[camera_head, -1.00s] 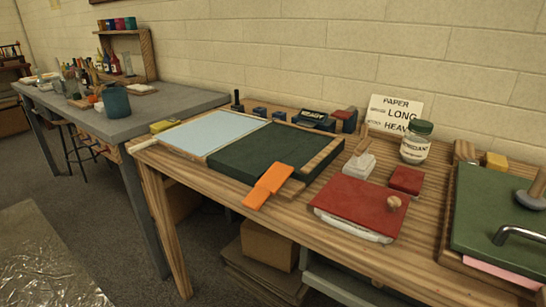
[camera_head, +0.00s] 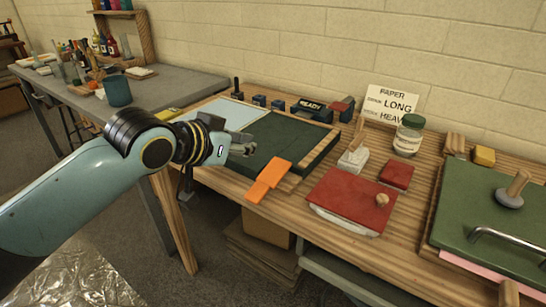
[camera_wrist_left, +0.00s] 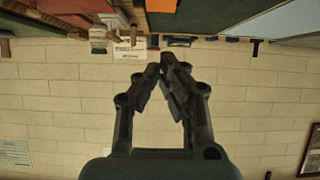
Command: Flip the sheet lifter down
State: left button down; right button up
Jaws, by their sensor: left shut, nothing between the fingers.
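The orange flap (camera_head: 270,178), which I take to be the sheet lifter, sits at the near right corner of the dark green tray panel (camera_head: 290,143). Its lower end sticks out past the table's front edge. My left gripper (camera_head: 252,141) is above the tray, up and left of the orange flap and apart from it. It is shut and empty. In the left wrist view the gripper (camera_wrist_left: 160,65) points toward the wall, its fingertips together, with an orange piece (camera_wrist_left: 160,5) at the top edge. My right gripper is not in view.
A red board (camera_head: 345,200) with a knob lies right of the tray. A labelled jar (camera_head: 408,138), a sign (camera_head: 390,104) and small blocks stand behind. A green board (camera_head: 490,215) with a metal handle is at the far right. The light blue panel (camera_head: 222,115) is partly behind my arm.

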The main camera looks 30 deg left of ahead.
pick_arm(q)
send_over(273, 172)
jog(key=s, duration=0.1)
notch_tip(273, 172, down, 5)
jog(key=shift+w+f, duration=0.2)
jog(key=shift+f, duration=0.45)
jog(key=shift+w+f, duration=0.15)
jog(key=shift+f, duration=0.45)
jog(key=shift+w+f, duration=0.15)
jog(key=shift+f, duration=0.6)
